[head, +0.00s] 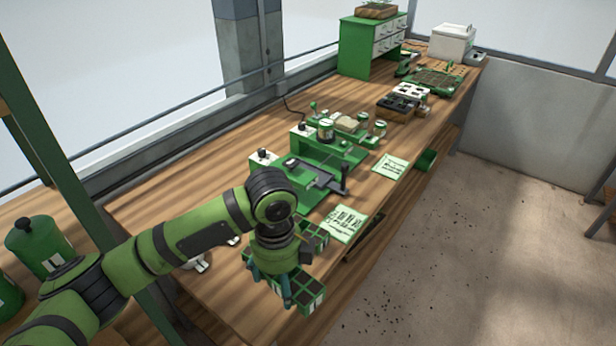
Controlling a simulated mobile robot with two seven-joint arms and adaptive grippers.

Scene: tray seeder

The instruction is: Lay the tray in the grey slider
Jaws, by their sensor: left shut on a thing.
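A green tray (309,297) with dark square cells is at the front edge of the wooden bench, partly hidden by my left gripper. My left gripper (273,286) points down over it and is shut on it. Green gridded parts also show behind the gripper; I cannot tell whether they belong to the same tray. The grey slider (318,177) lies on the green seeder machine (275,176), beyond the gripper, with a dark handle at its right end. The slider looks empty. My right gripper is not in view.
A green drawer cabinet (370,45) is at the far end. The bench left of the seeder is mostly clear.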

